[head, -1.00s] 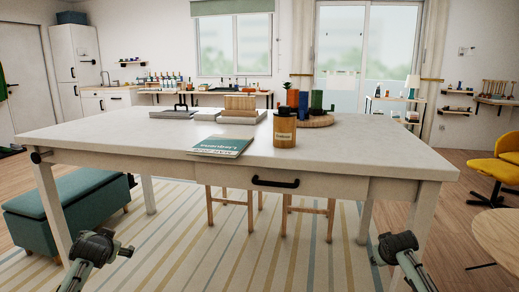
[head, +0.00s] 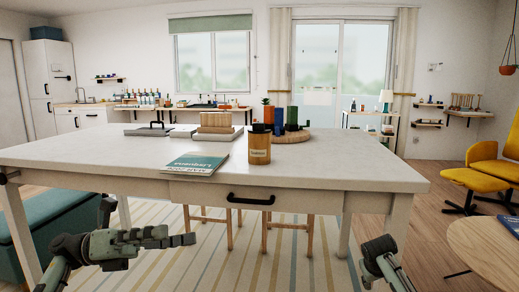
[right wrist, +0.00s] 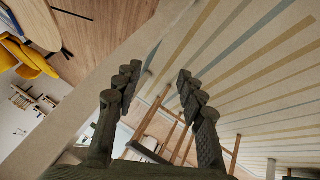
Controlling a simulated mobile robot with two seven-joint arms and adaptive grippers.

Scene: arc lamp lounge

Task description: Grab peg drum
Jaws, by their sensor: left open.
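The peg drum looks to be the wooden-coloured cylinder (head: 259,149) with a dark lid and a pale label, upright near the front edge of the white table (head: 330,160). The label is too small to read. My left gripper (head: 150,233) is open and empty, in front of the table and below its top, to the left of the drum and apart from it. My right gripper (head: 377,247) is low in front of the table's right side. In the right wrist view its two fingers (right wrist: 155,85) stand apart with nothing between them.
A teal book (head: 196,164) lies left of the drum. Behind it are a wooden rack (head: 215,123) and a round wooden board (head: 303,136) with coloured cylinders. The table's right part is clear. A drawer handle (head: 250,200) juts from its front. A round table (head: 490,240) stands at right.

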